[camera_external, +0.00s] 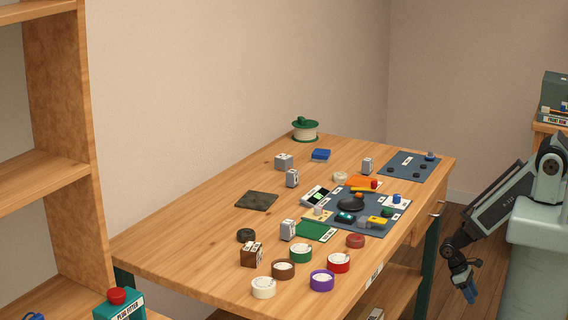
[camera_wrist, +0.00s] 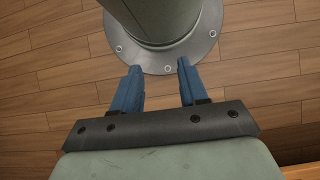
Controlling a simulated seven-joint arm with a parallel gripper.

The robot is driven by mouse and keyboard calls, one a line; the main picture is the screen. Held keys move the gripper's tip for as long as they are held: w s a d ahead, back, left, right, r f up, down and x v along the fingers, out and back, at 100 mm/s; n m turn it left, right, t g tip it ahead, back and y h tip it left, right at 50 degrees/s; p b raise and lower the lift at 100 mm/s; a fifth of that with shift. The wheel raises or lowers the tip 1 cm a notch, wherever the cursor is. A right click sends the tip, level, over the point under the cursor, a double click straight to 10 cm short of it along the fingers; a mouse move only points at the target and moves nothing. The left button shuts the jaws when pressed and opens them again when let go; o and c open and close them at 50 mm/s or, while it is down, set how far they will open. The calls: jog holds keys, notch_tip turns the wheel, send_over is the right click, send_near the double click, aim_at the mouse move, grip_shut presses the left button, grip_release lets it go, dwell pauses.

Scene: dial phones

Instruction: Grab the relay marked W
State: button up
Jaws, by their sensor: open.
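Several small box-shaped parts that may be relays stand on the wooden table in the external view. Grey ones are at the back left (camera_external: 283,161), just in front of it (camera_external: 292,178), at the back right (camera_external: 367,166) and near the front middle (camera_external: 288,230). A brown box (camera_external: 251,254) stands at the front left. Their markings are too small to read, so I cannot tell which bears W. My gripper (camera_external: 469,290) hangs right of the table, well apart from all of them. In the wrist view its blue fingers (camera_wrist: 159,70) are open and empty above the floor.
The table (camera_external: 190,230) also holds tape rolls (camera_external: 322,280), a dark mat (camera_external: 345,208) with small parts, a second mat (camera_external: 400,165) and a green spool (camera_external: 305,130). A wooden shelf (camera_external: 60,120) stands left. The table's left part is mostly clear.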

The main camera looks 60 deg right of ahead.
jog(key=o, duration=0.3)
